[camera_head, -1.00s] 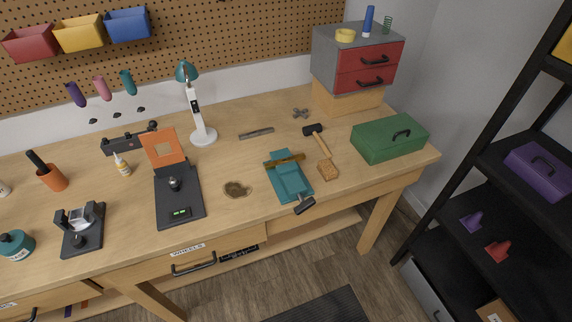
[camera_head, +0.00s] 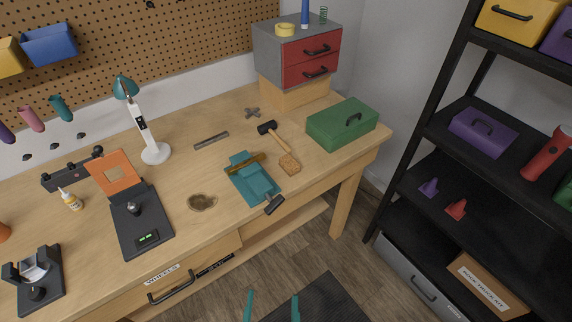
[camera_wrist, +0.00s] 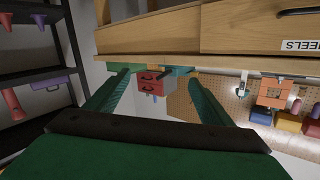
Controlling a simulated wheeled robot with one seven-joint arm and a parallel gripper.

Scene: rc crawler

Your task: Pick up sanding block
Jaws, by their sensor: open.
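A tan, speckled block (camera_head: 289,163), which looks like the sanding block, lies on the workbench near its front edge. It sits by the handle end of a black-headed mallet (camera_head: 275,138) and right of a teal tray-like tool (camera_head: 252,181). My gripper (camera_head: 272,306) shows as two teal fingertips at the bottom of the head view, spread apart, over the floor in front of the bench. In the wrist view my gripper (camera_wrist: 158,74) is open with nothing between the fingers. I cannot make out the block in that view, which looks upside down.
A green toolbox (camera_head: 342,124) stands right of the block. A desk lamp (camera_head: 154,153) and a black device with an orange plate (camera_head: 139,222) stand to the left. A black shelf rack (camera_head: 432,130) stands at right. The wooden workbench (camera_head: 210,170) has bare spots between tools.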

